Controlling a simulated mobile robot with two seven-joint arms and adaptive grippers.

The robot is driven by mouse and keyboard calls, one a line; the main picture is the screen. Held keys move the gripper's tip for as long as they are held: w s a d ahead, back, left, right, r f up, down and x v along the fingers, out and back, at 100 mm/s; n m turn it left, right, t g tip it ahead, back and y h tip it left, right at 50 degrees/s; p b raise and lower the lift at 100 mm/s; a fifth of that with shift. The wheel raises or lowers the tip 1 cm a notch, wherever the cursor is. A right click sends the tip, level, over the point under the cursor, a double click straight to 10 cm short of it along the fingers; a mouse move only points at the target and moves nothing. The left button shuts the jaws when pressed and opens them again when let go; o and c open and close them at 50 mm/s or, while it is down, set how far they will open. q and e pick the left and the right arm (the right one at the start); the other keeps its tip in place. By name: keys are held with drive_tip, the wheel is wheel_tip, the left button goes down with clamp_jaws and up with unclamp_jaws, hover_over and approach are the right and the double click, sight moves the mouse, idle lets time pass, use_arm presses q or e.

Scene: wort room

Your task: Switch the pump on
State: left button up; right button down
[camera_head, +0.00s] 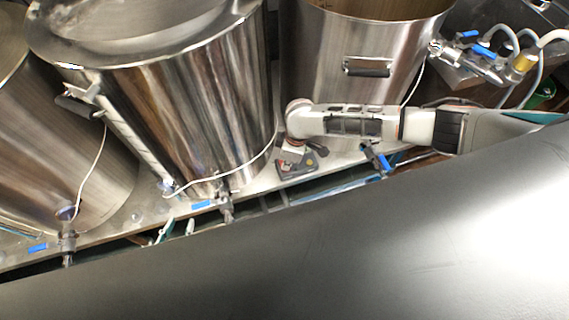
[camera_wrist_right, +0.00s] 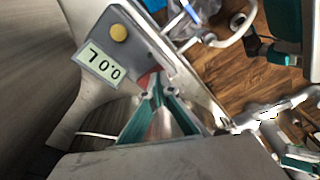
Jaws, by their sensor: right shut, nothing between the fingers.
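A grey control box (camera_head: 292,166) stands on the bench between two steel kettles in the head view. In the right wrist view the box (camera_wrist_right: 84,37) shows a yellow round button (camera_wrist_right: 118,33), a pale display (camera_wrist_right: 101,64) reading 0.0 L upside down, and a red part (camera_wrist_right: 147,78) partly hidden by my fingertips. My right gripper (camera_wrist_right: 151,92) is shut and empty, its teal fingertips at or just above the red part. I cannot tell whether they touch. In the head view my right arm reaches in from the right, over the box. My left gripper is out of view. No pump is clearly identifiable.
Large steel kettles (camera_head: 185,105) and (camera_head: 365,25) stand close on either side of the box. Taps with blue handles (camera_head: 203,204) stick out at the bench edge. White cables (camera_head: 92,170) run along the kettles. Hoses and valves (camera_head: 480,55) crowd the upper right.

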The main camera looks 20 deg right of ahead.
drive_tip(key=shift+f, duration=0.3)
drive_tip(key=shift+r, duration=0.15)
wheel_tip(320, 180, up, 3)
drive_tip(key=p, duration=0.3)
drive_tip(key=shift+p, duration=0.3)
drive_tip(key=shift+r, duration=0.6)
drive_tip(key=shift+r+p, duration=0.5)
drive_tip(key=shift+r, duration=0.3)
